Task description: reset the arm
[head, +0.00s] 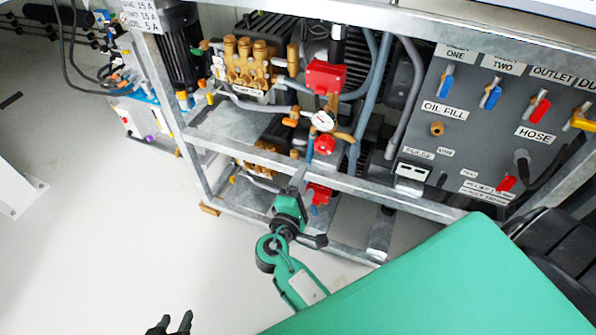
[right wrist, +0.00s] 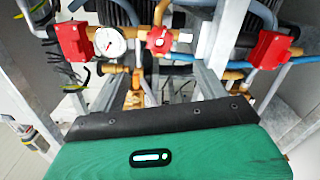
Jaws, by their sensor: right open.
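My left gripper (head: 174,324) shows at the bottom edge of the head view. Its two dark fingers are apart with nothing between them, over the pale floor. My right arm (head: 290,270), green with dark joints, reaches up to the front of the pump frame. My right gripper (head: 298,180) is open near the frame's middle rail, in front of the lower pump; its fingers are small and hard to make out there. I cannot tell whether it touches the rail. In the right wrist view, the green wrist housing fills the lower part and the fingers are not clear.
The metal pump frame (head: 375,186) holds brass pump heads (head: 248,62), red valve bodies (head: 326,76) and a pressure gauge (head: 321,121), also in the right wrist view (right wrist: 110,42). A grey control panel (head: 470,110) with coloured handles is at right.

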